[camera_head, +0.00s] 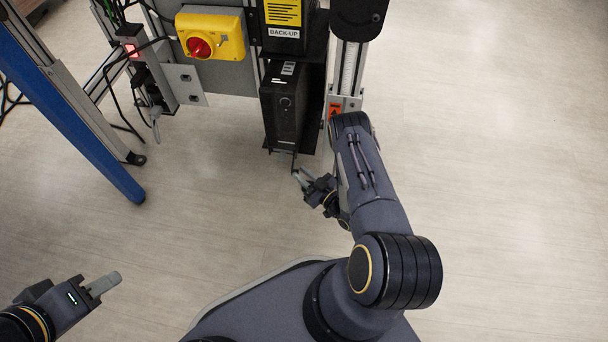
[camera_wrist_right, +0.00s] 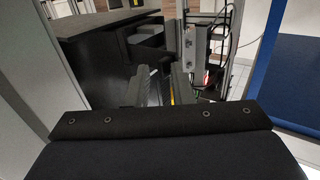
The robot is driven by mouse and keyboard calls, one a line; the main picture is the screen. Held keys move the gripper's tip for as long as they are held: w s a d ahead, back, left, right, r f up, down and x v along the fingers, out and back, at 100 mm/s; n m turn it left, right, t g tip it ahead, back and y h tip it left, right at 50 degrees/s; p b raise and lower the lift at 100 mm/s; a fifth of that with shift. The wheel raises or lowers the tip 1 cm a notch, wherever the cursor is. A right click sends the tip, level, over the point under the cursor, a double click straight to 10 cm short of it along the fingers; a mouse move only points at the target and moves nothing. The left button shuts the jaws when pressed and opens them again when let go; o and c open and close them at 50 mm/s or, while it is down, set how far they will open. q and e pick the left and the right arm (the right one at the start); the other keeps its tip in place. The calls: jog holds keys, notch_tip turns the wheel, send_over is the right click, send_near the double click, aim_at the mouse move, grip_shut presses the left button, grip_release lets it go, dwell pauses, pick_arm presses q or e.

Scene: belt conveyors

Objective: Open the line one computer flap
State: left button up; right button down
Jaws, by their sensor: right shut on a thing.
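The black computer (camera_head: 284,108) stands upright in a dark holder below the yellow-labelled back-up unit (camera_head: 283,22). My right gripper (camera_head: 298,176) is at the computer's lower front end and is shut on a thin dark part there, which I take to be the flap (camera_head: 293,160). In the right wrist view the two fingers (camera_wrist_right: 161,88) point away toward the dark equipment, and what lies between them is hard to make out. The flap's full outline and hinge are not clear. My left gripper (camera_head: 104,285) is low at the left, away from everything, with no visible gap between its fingers.
A red-lit switch strip (camera_head: 131,49) and loose cables hang further left. A blue post (camera_head: 92,135) slants at the left. An aluminium post (camera_head: 347,75) stands close right. The floor is otherwise clear.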

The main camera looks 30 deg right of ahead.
jog(key=shift+w+d+h, duration=0.5)
jog(key=shift+w+d, duration=0.15)
jog(key=shift+d, duration=0.25)
jog(key=c, duration=1.6)
grip_release()
jog(key=shift+o, duration=1.2)
jog(key=shift+w, duration=0.1)
jog(key=shift+y, duration=0.3)
jog(key=p+v, duration=0.1)
jog(key=v, duration=0.4)
jog(key=p+v, duration=0.1)
jog(key=v, duration=0.1)
jog(key=shift+s+a+p, duration=0.25)
jog(key=shift+s+p, duration=0.1)
jog(key=shift+c, duration=1)
jog(key=shift+s, duration=0.25)
